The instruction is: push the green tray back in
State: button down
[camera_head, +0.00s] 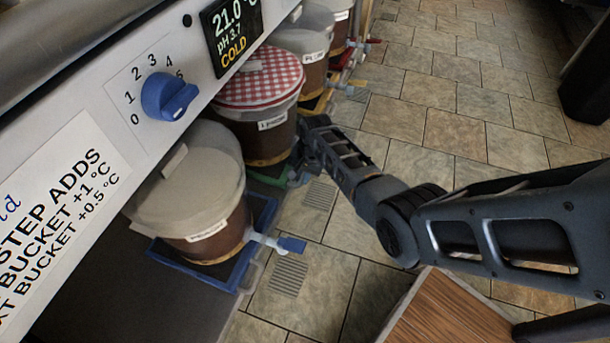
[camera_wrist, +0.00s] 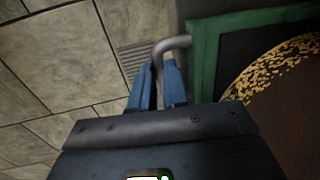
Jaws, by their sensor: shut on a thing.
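The green tray (camera_head: 268,178) shows as a thin strip under the bucket with the red checked lid (camera_head: 265,82); my arm hides part of its outer side. In the wrist view, its green rim (camera_wrist: 203,62) and curved grey handle (camera_wrist: 172,43) are close up. Blue fingers of my gripper (camera_wrist: 158,76) are shut on the handle, at the tray's outer edge. The bucket's brown, speckled base (camera_wrist: 275,75) stands on the tray. In the head view, my arm reaches in from the right and the fingertips are hard to make out.
A blue tray (camera_head: 243,272) with a grey-lidded bucket (camera_head: 190,190) and blue-handled tap (camera_head: 290,244) is nearer. A bucket labelled PLUM (camera_head: 304,45) stands beyond. A panel with a blue dial (camera_head: 168,97) overhangs. A wooden top (camera_head: 450,312) is lower right; tiled floor (camera_head: 440,95) is open.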

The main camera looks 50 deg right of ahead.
jog(key=shift+w+a, duration=0.15)
jog(key=shift+w, duration=0.15)
jog(key=c, duration=1.1)
grip_release()
jog(key=r+p, duration=0.1)
jog(key=r, duration=0.1)
jog(key=s+r+p, duration=0.1)
jog(key=r+p, duration=0.1)
jog(key=r, duration=0.1)
jog(key=r+p, duration=0.1)
jog(key=r, duration=0.1)
jog(key=shift+s+d+r, duration=0.15)
jog(key=shift+d+r, duration=0.15)
jog(key=shift+r, duration=0.05)
